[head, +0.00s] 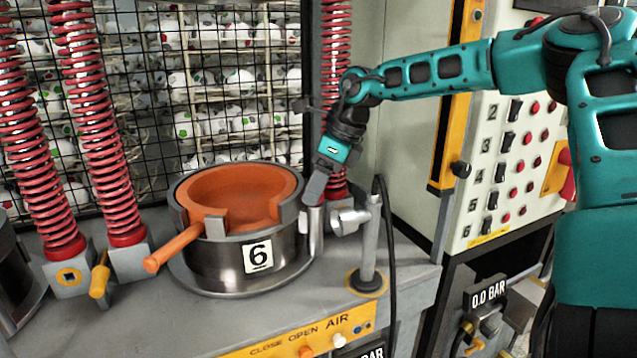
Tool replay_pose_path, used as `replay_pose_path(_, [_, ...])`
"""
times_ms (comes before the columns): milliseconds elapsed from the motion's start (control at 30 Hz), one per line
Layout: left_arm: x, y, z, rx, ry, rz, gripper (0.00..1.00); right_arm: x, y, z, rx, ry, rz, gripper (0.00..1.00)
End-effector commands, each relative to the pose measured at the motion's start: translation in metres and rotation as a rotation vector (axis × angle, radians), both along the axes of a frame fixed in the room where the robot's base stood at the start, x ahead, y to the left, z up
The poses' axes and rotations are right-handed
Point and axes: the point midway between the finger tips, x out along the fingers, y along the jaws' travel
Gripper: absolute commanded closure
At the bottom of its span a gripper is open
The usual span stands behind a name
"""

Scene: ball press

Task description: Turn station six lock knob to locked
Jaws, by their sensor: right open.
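The station six press pot (240,258) is a round steel vessel with an orange inside, an orange handle (173,248) and a "6" plate. No label reading lock shows. A pale metal knob-like fitting (346,219) sits at the pot's right side, against an upright post (369,245). My right gripper (313,203) points down at the pot's right rim, just left of and above this fitting. It is open; its fingers are seen edge-on and partly hide the rim there. I cannot tell whether it touches anything. My left gripper is not in view.
Red springs (100,140) stand at the left, before a wire cage (225,90) of patterned balls. A black cable (388,260) hangs by the post. The bench front has a yellow strip (285,343) marked CLOSE OPEN AIR. A switch panel (485,205) stands right, below my right arm.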

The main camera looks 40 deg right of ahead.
Motion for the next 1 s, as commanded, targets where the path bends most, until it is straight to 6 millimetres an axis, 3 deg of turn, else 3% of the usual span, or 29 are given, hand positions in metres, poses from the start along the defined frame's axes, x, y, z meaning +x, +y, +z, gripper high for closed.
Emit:
replay_pose_path(167, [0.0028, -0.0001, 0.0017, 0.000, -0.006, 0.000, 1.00, -0.0001, 0.0001, 0.0001, 0.000, 0.000, 0.000, 0.39])
replay_pose_path(733, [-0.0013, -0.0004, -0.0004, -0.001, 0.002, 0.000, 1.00, -0.0002, -0.0001, 0.0003, -0.001, 0.001, 0.000, 0.94])
replay_pose_path(1000, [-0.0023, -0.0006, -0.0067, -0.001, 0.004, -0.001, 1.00, -0.0004, 0.0002, -0.0012, -0.001, 0.000, -0.030, 0.95])
